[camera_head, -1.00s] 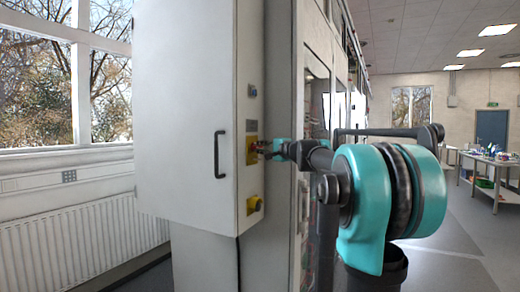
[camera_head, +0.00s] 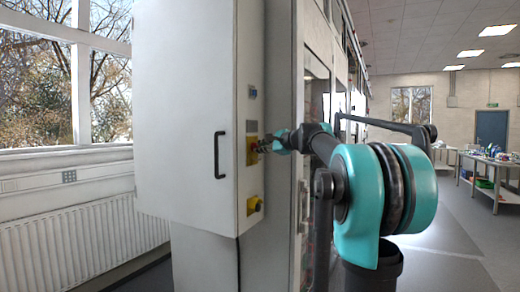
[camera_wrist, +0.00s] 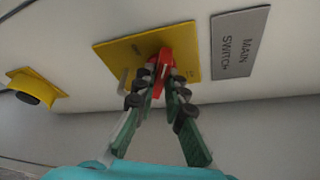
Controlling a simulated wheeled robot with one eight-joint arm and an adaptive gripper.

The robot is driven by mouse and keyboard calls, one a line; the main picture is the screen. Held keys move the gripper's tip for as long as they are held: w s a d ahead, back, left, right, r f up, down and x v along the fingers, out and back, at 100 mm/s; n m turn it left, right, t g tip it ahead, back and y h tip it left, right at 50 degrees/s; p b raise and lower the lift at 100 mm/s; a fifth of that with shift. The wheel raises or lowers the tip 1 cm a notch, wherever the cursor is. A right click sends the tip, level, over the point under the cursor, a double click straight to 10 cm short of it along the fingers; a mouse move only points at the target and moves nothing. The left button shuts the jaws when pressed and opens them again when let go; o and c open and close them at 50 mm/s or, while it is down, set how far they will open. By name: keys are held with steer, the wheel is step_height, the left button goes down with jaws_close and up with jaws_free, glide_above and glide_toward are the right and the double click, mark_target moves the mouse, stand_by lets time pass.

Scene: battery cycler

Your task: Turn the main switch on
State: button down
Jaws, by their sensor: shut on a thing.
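The main switch is a red handle (camera_wrist: 164,65) on a yellow plate (camera_wrist: 112,55), beside a grey label plate (camera_wrist: 239,44) reading MAIN SWITCH in the wrist view. In the head view the yellow plate (camera_head: 251,156) is on the narrow side of the grey cabinet (camera_head: 185,110). My gripper (camera_wrist: 160,84) is shut on the red handle, with a finger on either side of it. The gripper also shows in the head view (camera_head: 264,145), reaching the plate from the right. The fingers hide part of the handle and some plate markings.
A second yellow plate with a dark round part (camera_head: 254,205) sits below the switch; it also shows in the wrist view (camera_wrist: 36,84). A small blue-grey fitting (camera_head: 252,91) is above. The cabinet door has a black handle (camera_head: 219,155). Open floor lies at right.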

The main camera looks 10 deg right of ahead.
steer(key=m+g, duration=0.1)
steer(key=m, duration=0.1)
steer(key=m+g, duration=0.1)
steer(key=m, duration=0.1)
steer(key=shift+w+d+r+m+g+y, duration=0.1)
steer(key=shift+w+d+m+g+y, duration=0.05)
steer(key=shift+m+g+y, duration=0.2)
steer(key=m+g+y, duration=0.1)
steer(key=m+g, duration=0.1)
steer(key=m, duration=0.1)
steer(key=shift+w+m+g, duration=0.1)
steer(key=shift+m+g, duration=0.15)
steer(key=shift+m, duration=0.1)
stand_by(0.5)
steer(key=c, duration=1.6)
jaws_free()
steer(key=shift+y, duration=0.25)
steer(key=shift+d, duration=0.1)
steer(key=v, duration=1.2)
